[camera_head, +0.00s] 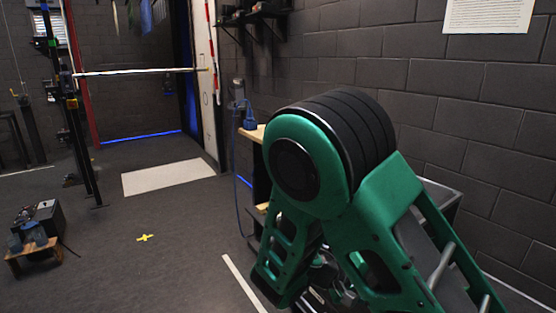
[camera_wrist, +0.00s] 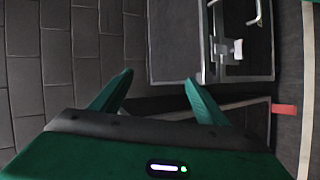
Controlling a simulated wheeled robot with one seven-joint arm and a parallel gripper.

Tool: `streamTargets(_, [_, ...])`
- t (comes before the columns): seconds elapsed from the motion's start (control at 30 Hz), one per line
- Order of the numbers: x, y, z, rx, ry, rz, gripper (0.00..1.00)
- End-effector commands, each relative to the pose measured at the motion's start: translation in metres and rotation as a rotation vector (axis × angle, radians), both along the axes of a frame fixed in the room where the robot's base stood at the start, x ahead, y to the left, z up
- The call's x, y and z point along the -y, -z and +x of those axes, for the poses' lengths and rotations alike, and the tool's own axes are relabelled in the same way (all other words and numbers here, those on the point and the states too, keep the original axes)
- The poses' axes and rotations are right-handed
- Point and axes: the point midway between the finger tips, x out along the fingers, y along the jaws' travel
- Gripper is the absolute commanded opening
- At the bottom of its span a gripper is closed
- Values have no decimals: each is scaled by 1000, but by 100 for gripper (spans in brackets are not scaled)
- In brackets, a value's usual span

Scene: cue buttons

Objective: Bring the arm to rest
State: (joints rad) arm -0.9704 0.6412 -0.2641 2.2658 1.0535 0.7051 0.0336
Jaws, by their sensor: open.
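My gripper (camera_wrist: 158,78) shows in the wrist view with its two green fingers spread apart and nothing between them. My green arm with its dark ribbed joint (camera_head: 345,135) is bent sharply and fills the right middle of the head view. My gripper cannot be made out in the head view. In the wrist view the fingers point towards a grey metal-framed panel (camera_wrist: 175,45) and the grey block wall (camera_wrist: 35,60). How far they are from these I cannot tell.
A wooden-topped stand (camera_head: 252,133) is partly hidden behind my arm. The block wall (camera_head: 440,95) runs along the right. A low wooden stool with a dark device (camera_head: 35,245) is at left. The floor around a yellow cross (camera_head: 145,238) is clear.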

Motion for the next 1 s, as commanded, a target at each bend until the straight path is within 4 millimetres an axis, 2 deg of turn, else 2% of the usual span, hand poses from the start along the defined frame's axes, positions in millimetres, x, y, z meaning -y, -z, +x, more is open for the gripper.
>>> streamTargets(0.03, [17, -4, -6, -7, 56, 57, 68])
streamTargets(0.2, [59, -13, -30, -35, 204, 228, 68])
streamTargets(0.43, [101, -27, -70, -37, 375, 460, 68])
streamTargets(0.7, [130, -48, -122, 11, 521, 720, 68])
streamTargets(1.0, [140, -76, -181, 121, 609, 968, 68])
